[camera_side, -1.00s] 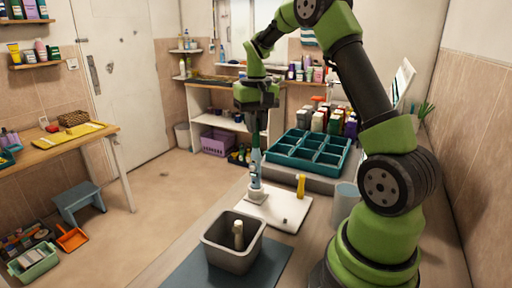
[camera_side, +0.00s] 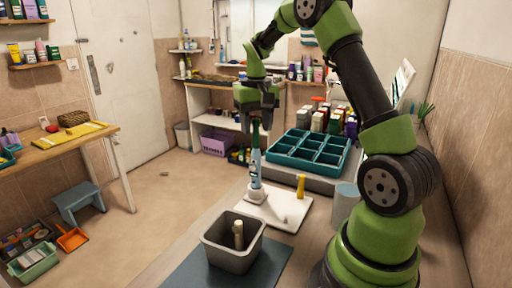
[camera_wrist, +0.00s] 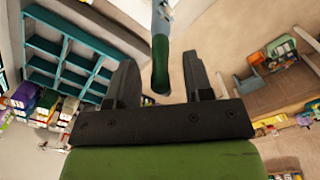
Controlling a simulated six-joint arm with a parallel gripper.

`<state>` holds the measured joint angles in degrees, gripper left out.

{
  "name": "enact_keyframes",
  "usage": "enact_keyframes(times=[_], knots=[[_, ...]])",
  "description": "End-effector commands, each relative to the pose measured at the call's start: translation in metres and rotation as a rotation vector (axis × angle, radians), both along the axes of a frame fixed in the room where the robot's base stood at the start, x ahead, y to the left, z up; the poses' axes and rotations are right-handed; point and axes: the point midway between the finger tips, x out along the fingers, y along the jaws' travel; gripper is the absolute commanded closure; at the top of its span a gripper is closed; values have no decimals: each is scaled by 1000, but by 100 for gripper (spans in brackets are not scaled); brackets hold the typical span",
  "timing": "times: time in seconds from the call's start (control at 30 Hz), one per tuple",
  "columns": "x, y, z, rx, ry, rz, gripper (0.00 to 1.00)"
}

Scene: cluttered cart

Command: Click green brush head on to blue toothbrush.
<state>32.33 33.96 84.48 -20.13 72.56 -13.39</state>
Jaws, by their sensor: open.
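The blue toothbrush (camera_side: 255,172) stands upright in a white base (camera_side: 257,195) on the white tray (camera_side: 287,211). The dark green brush head (camera_side: 256,132) is on top of it, in line with the handle. I see no gap, but the joint is too small to judge. My gripper (camera_side: 257,112) is above the head, pointing down, open and holding nothing. In the wrist view, the green head (camera_wrist: 161,68) lies between my spread fingers (camera_wrist: 160,78), with clear space on both sides. The blue toothbrush (camera_wrist: 161,22) runs away beyond it.
A grey bin (camera_side: 233,257) holding a pale upright piece stands in front of the tray. A yellow upright piece (camera_side: 300,184) stands at the tray's back right, with a grey-blue cup (camera_side: 345,203) to its right. A teal compartment organizer (camera_side: 308,150) sits behind.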

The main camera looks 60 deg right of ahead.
Motion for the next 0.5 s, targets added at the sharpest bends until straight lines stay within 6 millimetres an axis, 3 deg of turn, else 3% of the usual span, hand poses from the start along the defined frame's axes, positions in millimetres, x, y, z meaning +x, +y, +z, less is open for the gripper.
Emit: enact_keyframes(times=[0.5], knots=[[1,-1,82,-4,-5,0,53]])
